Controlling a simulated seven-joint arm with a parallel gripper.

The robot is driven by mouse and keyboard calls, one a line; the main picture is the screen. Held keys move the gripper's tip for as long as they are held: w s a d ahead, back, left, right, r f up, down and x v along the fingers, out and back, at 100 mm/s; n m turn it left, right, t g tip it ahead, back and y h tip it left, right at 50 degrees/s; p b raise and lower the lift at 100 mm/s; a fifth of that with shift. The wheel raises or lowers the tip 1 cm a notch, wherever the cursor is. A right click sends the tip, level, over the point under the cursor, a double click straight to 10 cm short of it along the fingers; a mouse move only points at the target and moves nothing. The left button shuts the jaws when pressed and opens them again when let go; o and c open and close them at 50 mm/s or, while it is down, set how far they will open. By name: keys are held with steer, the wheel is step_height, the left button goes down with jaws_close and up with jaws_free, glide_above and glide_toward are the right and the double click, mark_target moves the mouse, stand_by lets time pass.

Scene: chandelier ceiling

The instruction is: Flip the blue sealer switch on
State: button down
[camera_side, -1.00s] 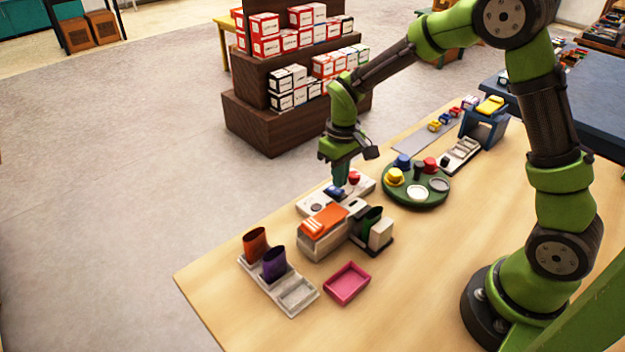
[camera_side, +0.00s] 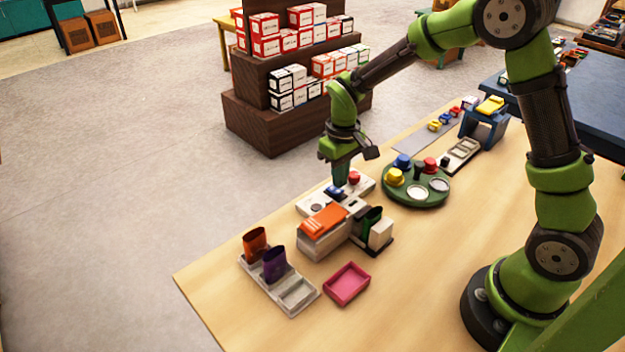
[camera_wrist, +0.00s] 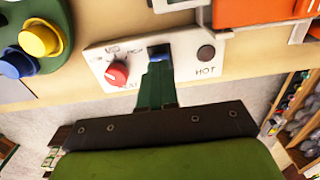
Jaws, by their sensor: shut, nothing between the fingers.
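The sealer's control panel (camera_side: 313,209) is a pale plate on the table, with a red knob (camera_side: 354,178) and a blue switch (camera_side: 333,191). In the wrist view the panel (camera_wrist: 190,80) shows the red knob (camera_wrist: 117,74), a dark round spot above the word HOT, and the blue switch (camera_wrist: 158,56) in a dark slot between them. My gripper (camera_side: 341,182) is shut and empty, pointing down at the switch. In the wrist view its fingertips (camera_wrist: 157,68) are at the slot's edge and hide part of the switch. I cannot tell whether they touch it or which way it is tipped.
An orange-topped box (camera_side: 325,222) stands just in front of the panel. A green round tray (camera_side: 416,202) with coloured knobs is to the right. A cup rack (camera_side: 294,295) and a pink tray (camera_side: 347,284) are nearer the front. Table is clear right of the pink tray.

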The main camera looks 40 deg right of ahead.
mark_target(339, 191)
steer(key=shift+f, duration=1)
stand_by(0.6)
steer(key=shift+r, duration=3.55)
